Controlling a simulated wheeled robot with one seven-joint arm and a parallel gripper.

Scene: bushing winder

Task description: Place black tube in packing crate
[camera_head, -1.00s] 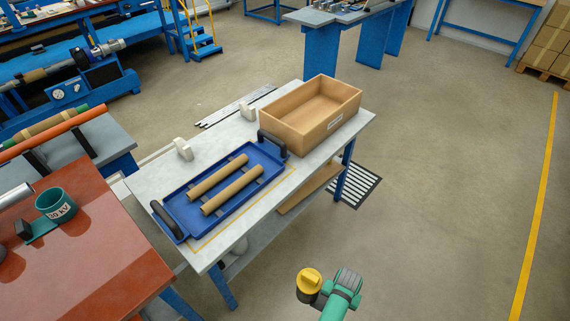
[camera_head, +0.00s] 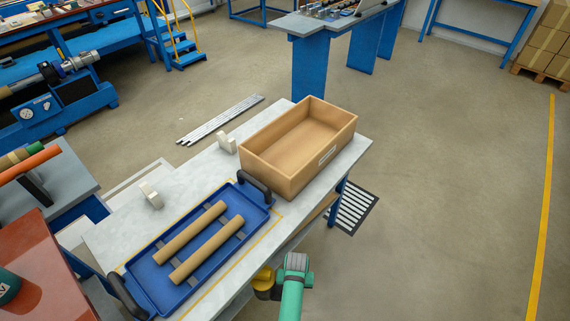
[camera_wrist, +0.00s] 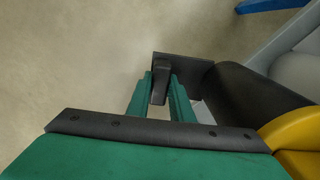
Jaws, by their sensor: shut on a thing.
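The packing crate (camera_head: 272,172) is a tan, open, empty box with a white label, standing at the far right end of the grey table. In the wrist view, the green fingers of my gripper (camera_wrist: 163,92) are shut on a narrow dark piece, taken as the black tube (camera_wrist: 160,82). A dark square plate shows behind it. A broad black cylinder lies to the right, and I cannot tell whether it belongs to the held piece.
A blue tray (camera_head: 150,270) with black handles holds two tan tubes (camera_head: 208,248) at the left of the grey table (camera_head: 185,185). Two pale blocks stand behind it. A slatted floor grate (camera_head: 352,207) lies right of the table. The floor farther right is clear.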

